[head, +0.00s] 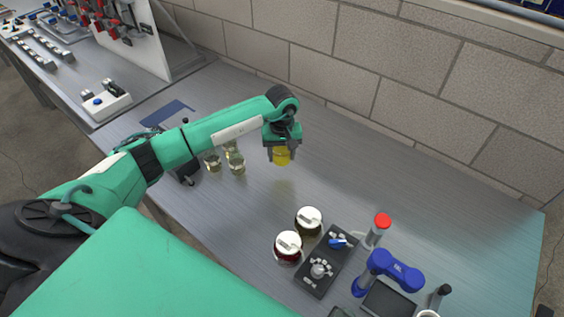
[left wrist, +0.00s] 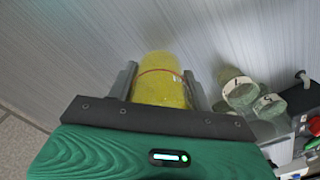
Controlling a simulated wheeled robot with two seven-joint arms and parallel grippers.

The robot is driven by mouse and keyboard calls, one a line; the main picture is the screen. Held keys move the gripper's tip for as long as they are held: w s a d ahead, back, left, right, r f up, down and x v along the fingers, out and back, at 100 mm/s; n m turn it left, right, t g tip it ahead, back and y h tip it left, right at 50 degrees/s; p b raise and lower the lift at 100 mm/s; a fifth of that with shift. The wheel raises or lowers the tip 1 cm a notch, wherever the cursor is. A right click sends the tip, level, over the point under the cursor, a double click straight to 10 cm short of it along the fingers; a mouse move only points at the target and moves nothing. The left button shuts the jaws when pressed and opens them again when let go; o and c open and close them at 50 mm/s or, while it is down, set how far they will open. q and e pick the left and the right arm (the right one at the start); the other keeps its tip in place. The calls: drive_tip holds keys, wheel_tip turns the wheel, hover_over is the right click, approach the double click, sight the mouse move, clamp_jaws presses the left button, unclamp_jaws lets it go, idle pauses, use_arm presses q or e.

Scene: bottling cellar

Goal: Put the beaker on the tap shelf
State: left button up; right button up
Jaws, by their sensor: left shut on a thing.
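A yellow cylindrical vessel, which looks like the beaker (head: 282,156), is between the fingers of my left gripper (head: 282,153). In the left wrist view the beaker (left wrist: 160,85) has a thin reddish band around it, and the gripper's two fingers (left wrist: 160,88) close on its sides. It is held above the bench, with bare bench around it. I cannot tell for sure which thing is the tap shelf; a white panel with red fittings (head: 146,35) stands at the upper left, away from the gripper. My right gripper is not in view.
Two glass vessels (head: 236,162) stand beside my left forearm. Two white-lidded jars (head: 309,218), a black plate with small fittings (head: 326,262), a red-topped post (head: 383,221) and a blue device (head: 392,268) stand toward the front. The bench (head: 410,205) is clear along the block wall.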

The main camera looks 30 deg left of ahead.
sight(281, 173)
use_arm(q)
wheel_tip(281, 173, down, 6)
drive_tip(key=shift+s+r+p, duration=0.1)
drive_tip(key=shift+r+p, duration=0.15)
drive_tip(key=shift+p, duration=0.4)
drive_tip(key=shift+f+b, duration=0.35)
drive_tip(key=shift+f, duration=0.05)
drive_tip(key=o, duration=1.1)
drive_tip(key=shift+r, duration=0.1)
drive_tip(key=shift+c, duration=0.2)
